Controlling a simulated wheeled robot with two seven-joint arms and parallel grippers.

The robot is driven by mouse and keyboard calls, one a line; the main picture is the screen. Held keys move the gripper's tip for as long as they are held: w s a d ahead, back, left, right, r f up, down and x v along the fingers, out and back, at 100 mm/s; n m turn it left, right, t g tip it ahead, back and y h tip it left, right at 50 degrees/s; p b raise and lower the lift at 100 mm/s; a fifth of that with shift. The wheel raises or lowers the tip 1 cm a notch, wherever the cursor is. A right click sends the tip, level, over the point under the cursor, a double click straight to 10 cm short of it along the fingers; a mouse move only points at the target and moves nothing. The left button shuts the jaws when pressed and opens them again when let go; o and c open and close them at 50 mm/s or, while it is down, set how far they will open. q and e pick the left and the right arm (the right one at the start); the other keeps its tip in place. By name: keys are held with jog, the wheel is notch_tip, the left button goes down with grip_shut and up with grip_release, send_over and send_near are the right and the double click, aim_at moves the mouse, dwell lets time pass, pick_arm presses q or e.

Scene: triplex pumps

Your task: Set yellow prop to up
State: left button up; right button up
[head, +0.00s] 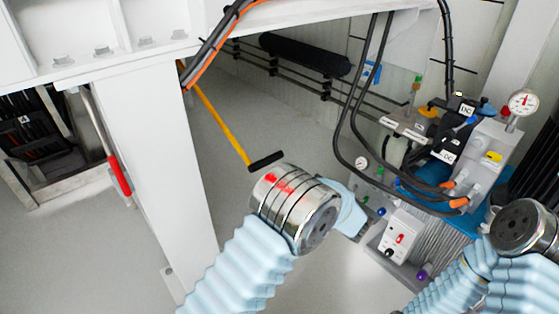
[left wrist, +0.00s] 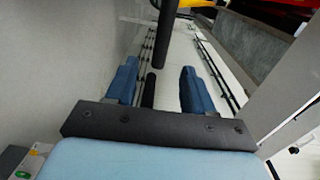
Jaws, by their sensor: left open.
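The yellow prop (head: 222,124) is a thin yellow rod with a black grip at its lower end. It hangs slanting down from beneath the white frame in the head view. In the left wrist view its black grip (left wrist: 166,32) reaches down from the top edge to around the fingertips. My left gripper (left wrist: 160,66) is open, with one blue finger on each side of the lower end of the grip; whether they touch it cannot be told. In the head view the left wrist hides the fingers. My right arm shows at the lower right; its gripper is out of view.
The white frame with a thick post (head: 155,160) stands left of the prop. Black and orange hoses (head: 222,40) run along the frame. A pump unit with a gauge (head: 523,103) and a white switch box (head: 399,238) stand to the right.

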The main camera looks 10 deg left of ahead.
aim_at(272, 162)
pick_arm(q)
jog(key=x, duration=1.3)
jog(key=shift+w+a+r, duration=0.2)
jog(key=shift+a, duration=0.1)
grip_shut()
